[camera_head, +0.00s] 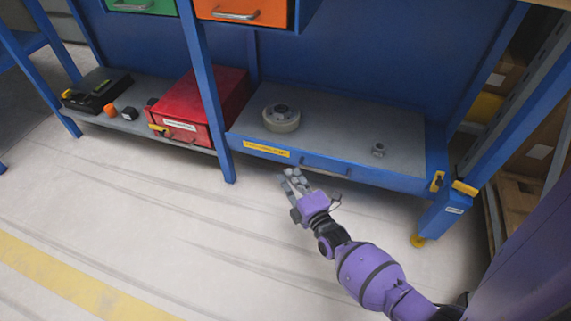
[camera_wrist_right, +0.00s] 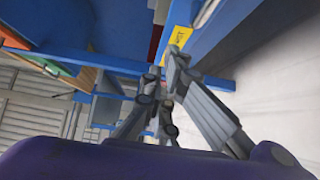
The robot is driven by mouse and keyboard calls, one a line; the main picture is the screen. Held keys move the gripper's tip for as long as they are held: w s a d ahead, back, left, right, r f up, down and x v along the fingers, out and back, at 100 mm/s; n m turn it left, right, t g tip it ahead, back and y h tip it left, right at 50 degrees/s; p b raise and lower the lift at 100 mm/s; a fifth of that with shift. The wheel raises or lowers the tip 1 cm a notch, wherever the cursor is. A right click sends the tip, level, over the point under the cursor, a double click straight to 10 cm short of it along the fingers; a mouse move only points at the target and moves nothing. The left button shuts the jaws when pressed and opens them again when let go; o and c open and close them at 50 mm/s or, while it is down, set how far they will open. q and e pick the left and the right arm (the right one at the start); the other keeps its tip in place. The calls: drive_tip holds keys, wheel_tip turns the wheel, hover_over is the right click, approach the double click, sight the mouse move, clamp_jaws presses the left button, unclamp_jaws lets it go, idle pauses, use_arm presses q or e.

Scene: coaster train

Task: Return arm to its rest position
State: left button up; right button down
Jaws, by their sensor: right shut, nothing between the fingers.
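My right arm is purple and comes in from the lower right in the head view. Its right gripper (camera_head: 292,180) is in front of the lower shelf's front edge, above the floor. The right gripper also shows in the wrist view (camera_wrist_right: 170,75), where its grey fingers come together at the tips with nothing between them. My left gripper does not show in either view.
The blue workbench's lower shelf (camera_head: 350,132) holds a round pale part (camera_head: 281,118), a small metal nut-like piece (camera_head: 378,149) and a red box (camera_head: 205,110). A black case (camera_head: 97,90) lies at left. The floor (camera_head: 130,220) in front is clear.

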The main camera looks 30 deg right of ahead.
drive_tip(key=s+p, duration=0.1)
drive_tip(key=s, duration=0.5)
drive_tip(key=shift+s+a+p, duration=0.15)
drive_tip(key=shift+s+p, duration=0.15)
drive_tip(key=shift+p, duration=0.05)
